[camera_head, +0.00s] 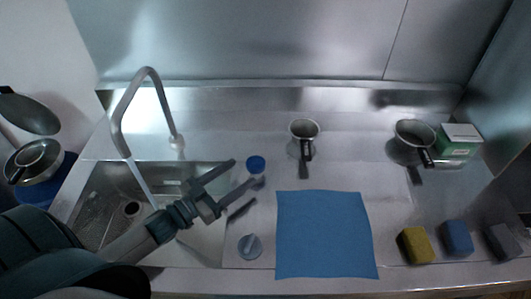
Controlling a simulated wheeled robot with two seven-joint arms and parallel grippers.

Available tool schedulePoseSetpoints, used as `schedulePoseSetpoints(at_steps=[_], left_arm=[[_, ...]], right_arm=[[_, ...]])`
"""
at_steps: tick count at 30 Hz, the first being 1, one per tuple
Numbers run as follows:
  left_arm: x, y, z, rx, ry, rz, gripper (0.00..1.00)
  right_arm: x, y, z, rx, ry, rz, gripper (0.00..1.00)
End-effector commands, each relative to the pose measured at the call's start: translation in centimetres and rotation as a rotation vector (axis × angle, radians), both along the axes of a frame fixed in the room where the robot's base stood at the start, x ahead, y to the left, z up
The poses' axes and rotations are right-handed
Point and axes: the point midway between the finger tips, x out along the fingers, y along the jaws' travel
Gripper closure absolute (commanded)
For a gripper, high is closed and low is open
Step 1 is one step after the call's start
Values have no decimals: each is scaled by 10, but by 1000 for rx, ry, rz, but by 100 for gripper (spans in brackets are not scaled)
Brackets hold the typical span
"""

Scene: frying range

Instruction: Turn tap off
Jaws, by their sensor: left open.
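The silver tap (119,112) arches over the sink from a base at the sink's back right. A pale stream (143,178) runs down from its spout into the sink, like running water. My left gripper (248,173) is open and empty, over the sink's right edge and to the right of the tap. Its fingers point to the upper right, close to a small blue round cap or knob (256,162); I cannot tell whether they touch it. My forearm hides part of the sink (89,185). My right gripper is out of view.
A blue cloth (324,235) lies mid-counter, with a round grey-blue piece (250,246) beside it. Two pans (304,129) (414,135), a green-white box (459,142) and sponges (414,246) (456,238) stand to the right. More pans (35,160) are far left.

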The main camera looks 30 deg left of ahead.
Motion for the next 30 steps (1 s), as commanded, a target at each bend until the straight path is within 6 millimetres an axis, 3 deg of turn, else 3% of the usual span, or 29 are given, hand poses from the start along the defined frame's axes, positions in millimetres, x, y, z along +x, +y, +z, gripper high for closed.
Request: schedulePoseSetpoints(at_steps=[18, 30], left_arm=[[83, -33, 3, 1, -1, 0, 38], [105, -42, -1, 0, 1, 0, 38]], right_arm=[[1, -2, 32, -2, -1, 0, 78], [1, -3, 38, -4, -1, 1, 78]])
